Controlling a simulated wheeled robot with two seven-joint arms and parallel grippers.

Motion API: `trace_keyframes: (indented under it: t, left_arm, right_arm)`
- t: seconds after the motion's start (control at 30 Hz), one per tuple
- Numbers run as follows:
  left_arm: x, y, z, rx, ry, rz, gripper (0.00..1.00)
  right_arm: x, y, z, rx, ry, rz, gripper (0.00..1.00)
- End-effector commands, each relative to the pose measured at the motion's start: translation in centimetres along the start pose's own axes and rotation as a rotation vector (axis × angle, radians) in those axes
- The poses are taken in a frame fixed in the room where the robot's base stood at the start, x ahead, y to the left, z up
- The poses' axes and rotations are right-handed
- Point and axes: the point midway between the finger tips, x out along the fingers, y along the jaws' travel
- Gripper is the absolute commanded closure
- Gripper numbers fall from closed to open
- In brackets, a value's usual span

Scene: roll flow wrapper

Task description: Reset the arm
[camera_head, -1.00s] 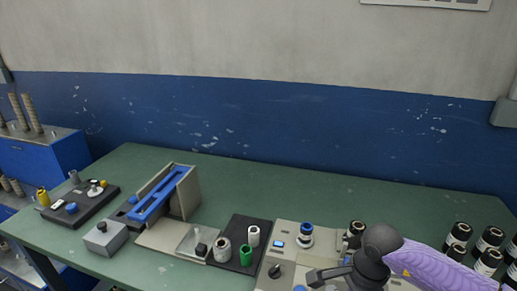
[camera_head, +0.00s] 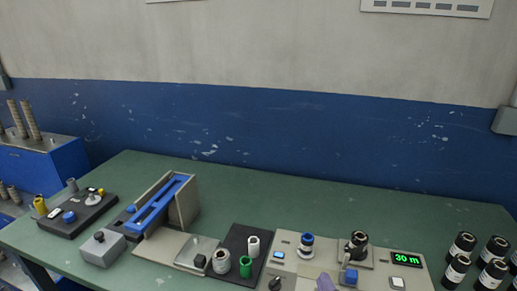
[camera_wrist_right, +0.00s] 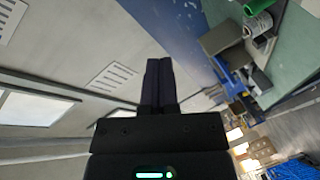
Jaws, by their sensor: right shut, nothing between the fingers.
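My right gripper (camera_wrist_right: 159,64) shows in the right wrist view, with its two dark fingers closed together and nothing between them. It points away from the bench, with the ceiling and wall behind it. My left gripper is not in view.
A green bench (camera_head: 330,205) holds a blue-topped wrapper unit (camera_head: 160,205), a dark mat (camera_head: 238,240) with white and green rolls, and a lit "30 m" display (camera_head: 406,259). Several black rolls (camera_head: 462,245) stand at the right. The bench's back strip is clear.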

Motion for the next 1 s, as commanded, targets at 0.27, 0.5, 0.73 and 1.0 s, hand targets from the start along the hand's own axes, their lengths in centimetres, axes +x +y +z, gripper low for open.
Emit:
trace_keyframes:
  t: [0.27, 0.5, 0.73, 1.0]
  left_arm:
    - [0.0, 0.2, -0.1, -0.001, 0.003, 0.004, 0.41]
    - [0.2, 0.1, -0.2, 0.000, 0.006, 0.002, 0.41]
    - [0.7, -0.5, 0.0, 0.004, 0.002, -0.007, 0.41]
    - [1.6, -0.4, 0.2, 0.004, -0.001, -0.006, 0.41]
  right_arm:
    - [-9.2, -8.5, 8.4, 0.629, -0.624, -0.435, 1.00]
    - [-15.7, -13.9, 10.4, 0.855, -0.955, -0.666, 1.00]
    - [-14.0, -21.7, 14.6, 0.828, -0.990, -0.695, 1.00]
    - [-17.2, -33.5, 21.9, 0.782, -1.054, -0.751, 1.00]
